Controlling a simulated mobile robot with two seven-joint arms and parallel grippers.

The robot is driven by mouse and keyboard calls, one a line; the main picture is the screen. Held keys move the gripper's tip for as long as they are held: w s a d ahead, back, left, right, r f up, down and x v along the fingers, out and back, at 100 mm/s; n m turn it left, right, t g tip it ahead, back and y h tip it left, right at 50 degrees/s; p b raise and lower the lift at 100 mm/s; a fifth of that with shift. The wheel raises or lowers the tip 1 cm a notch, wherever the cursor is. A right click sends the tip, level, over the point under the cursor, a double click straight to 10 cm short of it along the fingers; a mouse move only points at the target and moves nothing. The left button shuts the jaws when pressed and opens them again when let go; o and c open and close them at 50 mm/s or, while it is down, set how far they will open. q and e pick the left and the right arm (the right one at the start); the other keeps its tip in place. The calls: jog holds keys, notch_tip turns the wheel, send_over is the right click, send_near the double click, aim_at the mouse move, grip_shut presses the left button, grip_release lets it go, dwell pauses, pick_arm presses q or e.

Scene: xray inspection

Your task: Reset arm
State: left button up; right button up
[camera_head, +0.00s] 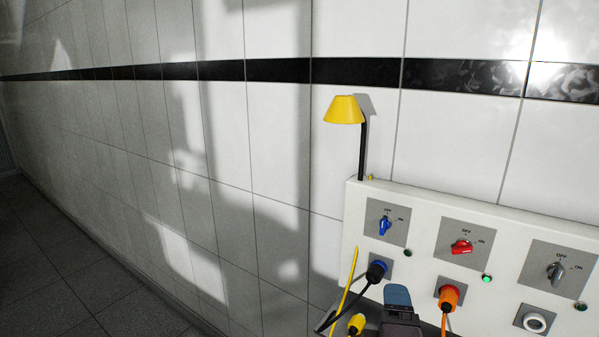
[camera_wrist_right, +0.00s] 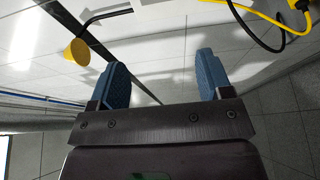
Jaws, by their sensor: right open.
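My right gripper (camera_head: 397,296) is at the bottom of the head view, in front of the white control panel (camera_head: 425,215), between the blue plug and the orange plug. In the right wrist view its two blue fingers (camera_wrist_right: 162,78) stand wide apart with nothing between them. My left gripper is in neither view.
The panel has a blue switch (camera_head: 385,225), a red switch (camera_head: 461,247) and a grey switch (camera_head: 555,271). A blue plug (camera_head: 377,270) and an orange plug (camera_head: 448,297) sit in sockets. A yellow lamp (camera_head: 343,110) rises above. Yellow cable (camera_head: 348,283) hangs nearby. Left floor (camera_head: 60,260) is clear.

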notch_tip(320, 180, down, 15)
jog(key=d+m+g+y, duration=0.2)
jog(key=m+y, duration=0.4)
jog(key=m, duration=0.3)
jog(key=s+d+f+m+g+h, duration=0.1)
jog(key=s+d+f+m+g, duration=0.1)
jog(key=s+d+f, duration=0.3)
jog(key=s+d+f+m+g+h+b, duration=0.1)
jog(key=s+d+f, duration=0.4)
jog(key=s+f, duration=0.5)
jog(key=f+m+g, duration=0.1)
jog(key=f+m, duration=0.1)
jog(key=shift+s+d+m, duration=0.35)
jog(key=shift+s+m, duration=0.05)
